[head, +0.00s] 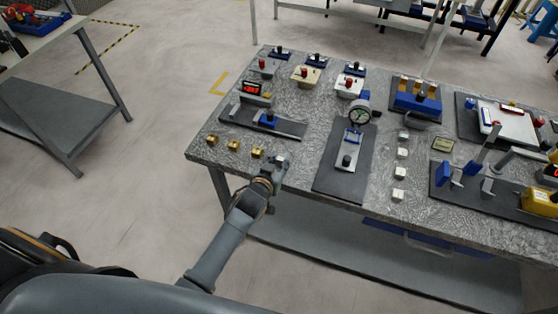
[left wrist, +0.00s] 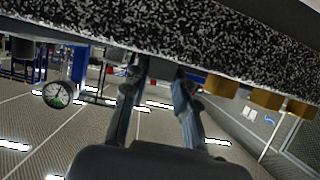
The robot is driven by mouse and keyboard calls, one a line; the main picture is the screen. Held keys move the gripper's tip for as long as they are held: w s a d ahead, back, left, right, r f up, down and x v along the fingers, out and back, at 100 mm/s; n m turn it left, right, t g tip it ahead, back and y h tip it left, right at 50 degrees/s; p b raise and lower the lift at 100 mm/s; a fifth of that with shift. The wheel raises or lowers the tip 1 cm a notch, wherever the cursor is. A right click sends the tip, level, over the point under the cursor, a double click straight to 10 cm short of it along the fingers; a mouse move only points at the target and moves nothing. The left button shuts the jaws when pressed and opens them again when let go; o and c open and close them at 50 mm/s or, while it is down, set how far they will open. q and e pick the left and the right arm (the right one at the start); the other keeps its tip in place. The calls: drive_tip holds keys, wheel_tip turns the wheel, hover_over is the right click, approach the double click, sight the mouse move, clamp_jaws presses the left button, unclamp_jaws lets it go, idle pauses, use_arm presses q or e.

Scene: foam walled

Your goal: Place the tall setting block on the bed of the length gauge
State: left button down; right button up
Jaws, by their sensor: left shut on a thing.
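My left gripper (head: 281,163) is at the front edge of the speckled table, right of a row of brass blocks (head: 257,152). Its fingers (left wrist: 160,92) are shut on a small grey block, mostly hidden by the fingers; I cannot tell its height. Just right of the gripper is a gauge with a round dial (head: 358,111) on a dark base (head: 330,178); the dial also shows in the left wrist view (left wrist: 57,94). Behind the brass blocks is a gauge with a red digital display (head: 251,88) and a long dark base (head: 287,128). Which is the length gauge is unclear. My right gripper is out of view.
Several silver blocks (head: 400,172) stand in a column right of the dial gauge. Farther right are blue and yellow fixtures (head: 541,200). Red-knobbed items (head: 305,74) line the back. Bare tabletop (head: 301,148) lies between the two gauges.

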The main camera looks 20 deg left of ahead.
use_arm(q)
drive_tip(key=c, duration=1.1)
unclamp_jaws()
drive_tip(key=shift+o, duration=0.2)
drive_tip(key=shift+f, duration=0.1)
drive_tip(key=a+b+v, duration=0.1)
drive_tip(key=b+v, duration=0.1)
drive_tip(key=v, duration=1.2)
drive_tip(key=shift+w+r, duration=0.2)
drive_tip(key=shift+r, duration=0.1)
